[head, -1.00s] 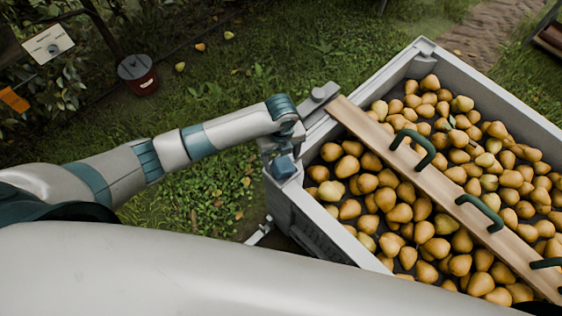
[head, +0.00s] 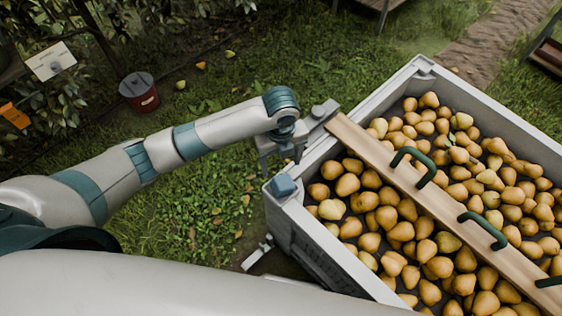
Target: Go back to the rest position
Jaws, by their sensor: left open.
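My left arm comes in from the left, and its gripper (head: 283,158) hangs at the upper left side of the grey bin (head: 340,258). Its fingers point down, apart, with nothing seen between them. It is just above the blue corner piece (head: 283,186) of the bin in the picture, and I see no contact with it. Whether the fingers are over the rim or just outside it is hard to tell. My right gripper is out of view.
The bin is full of yellow-brown pears (head: 400,215). A wooden plank (head: 440,205) with green handles (head: 413,165) lies across it. A red bucket (head: 139,92) and a white sign (head: 50,61) stand at the upper left. Open grass (head: 200,215) lies left of the bin.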

